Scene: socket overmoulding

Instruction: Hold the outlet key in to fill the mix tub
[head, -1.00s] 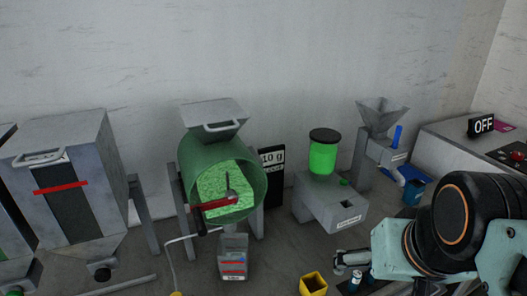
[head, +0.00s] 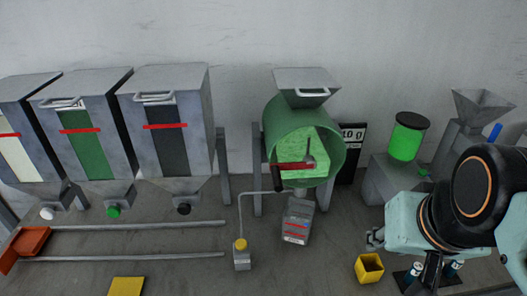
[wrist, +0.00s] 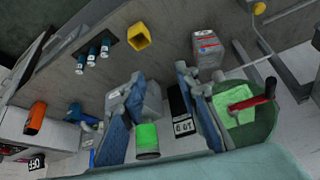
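A yellow-capped key (head: 240,245) on a small grey block stands on the bench, joined by a thin bent rod to the green mixing drum (head: 343,157); I take it for the outlet key. The drum holds bright green granules. A grey tub (head: 297,222) with red and blue marks sits below the drum mouth; I take it for the mix tub. My gripper (head: 375,238) is right of the tub, behind the yellow cup and apart from the key. In the wrist view my gripper (wrist: 159,75) has its blue-padded fingers wide apart, with nothing held. The key's cap (wrist: 259,8) shows there at the top edge.
A yellow cup (head: 369,268) stands below my gripper, beside a dark rack (head: 410,281) with bottles. Hoppers, such as the black-striped one (head: 195,85), and rails (head: 130,257) are at left. A green canister (head: 407,138) is at right. Bench is clear between tub and cup.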

